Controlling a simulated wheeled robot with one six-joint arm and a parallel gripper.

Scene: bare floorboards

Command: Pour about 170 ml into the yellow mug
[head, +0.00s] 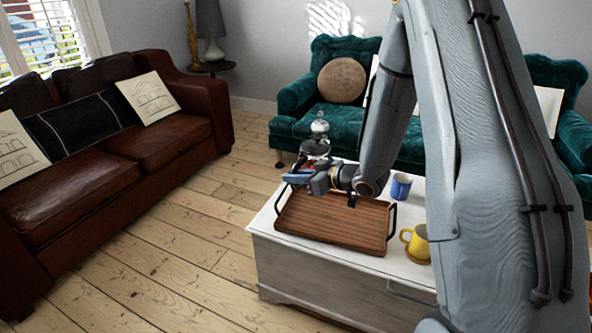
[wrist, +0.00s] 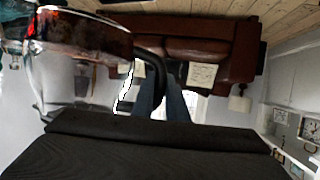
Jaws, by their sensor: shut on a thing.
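The yellow mug (head: 418,243) stands upright on the right side of the white table, on a small orange-yellow base; its inside cannot be made out. My gripper (head: 304,178) is over the table's far left part, shut on the dark handle of a glass pot (head: 317,147). The pot looks roughly upright in the head view, with a shiny top, left of and well apart from the mug. In the wrist view the pot (wrist: 85,42) holds dark reddish-brown liquid, and its black handle (wrist: 152,78) meets my fingers (wrist: 165,104).
A wooden tray (head: 330,222) with black handles lies empty on the white table (head: 300,251). A blue mug (head: 401,186) stands behind the yellow mug. A brown sofa (head: 160,146) is at left, teal seats (head: 290,125) behind. Floorboards between sofa and table are clear.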

